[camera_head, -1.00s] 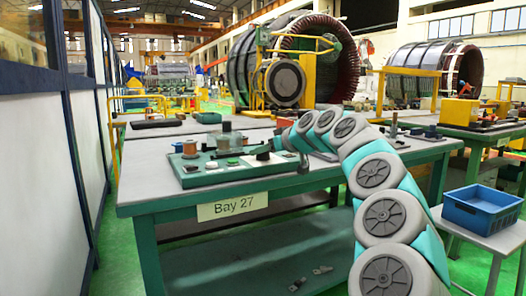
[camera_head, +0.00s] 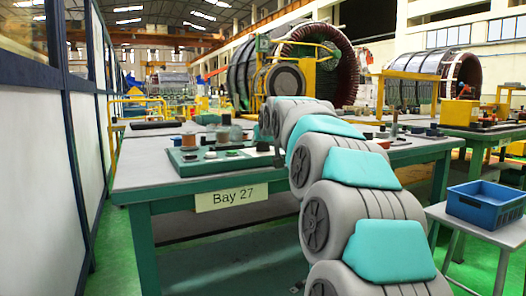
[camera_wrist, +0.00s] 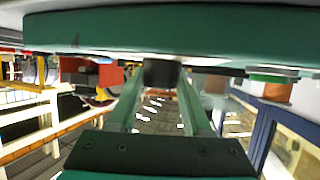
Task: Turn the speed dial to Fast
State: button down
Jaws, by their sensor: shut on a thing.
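The green control panel (camera_head: 200,168) lies on the bench near its front edge in the head view. In the wrist view the green panel (camera_wrist: 200,30) fills the top, with the picture turned over. A black dial knob (camera_wrist: 162,73) sits at the panel between the two green fingers of my gripper (camera_wrist: 160,80). The fingers are shut on the knob. In the head view my own arm hides the gripper and the dial. Dial marks and the knob's setting cannot be read.
The bench (camera_head: 150,180) carries a "Bay 27" label (camera_head: 231,195). A blue bin (camera_head: 485,203) stands on a side stool at the right. The bench's left part is clear.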

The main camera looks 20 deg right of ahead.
jog(key=m+g+h+b, duration=0.1)
jog(key=m+h+b, duration=0.1)
jog(key=m+h, duration=0.1)
jog(key=shift+m+g+h+b, duration=0.3)
jog(key=shift+m+h+b, duration=0.1)
jog(key=shift+h, duration=0.2)
jog(key=shift+r+m+g+h, duration=0.1)
jog(key=shift+m+g+h, duration=0.5)
jog(key=shift+m+h, duration=0.3)
jog(key=shift+m+g+h+p, duration=0.3)
jog(key=shift+m+g+h, duration=0.5)
jog(key=shift+m+g, duration=0.15)
jog(key=shift+c, duration=1.7)
grip_release()
jog(key=shift+s+a, duration=0.1)
jog(key=v, duration=0.7)
jog(key=shift+s+a+r, duration=0.1)
jog(key=shift+a+r, duration=0.05)
jog(key=shift+a, duration=0.15)
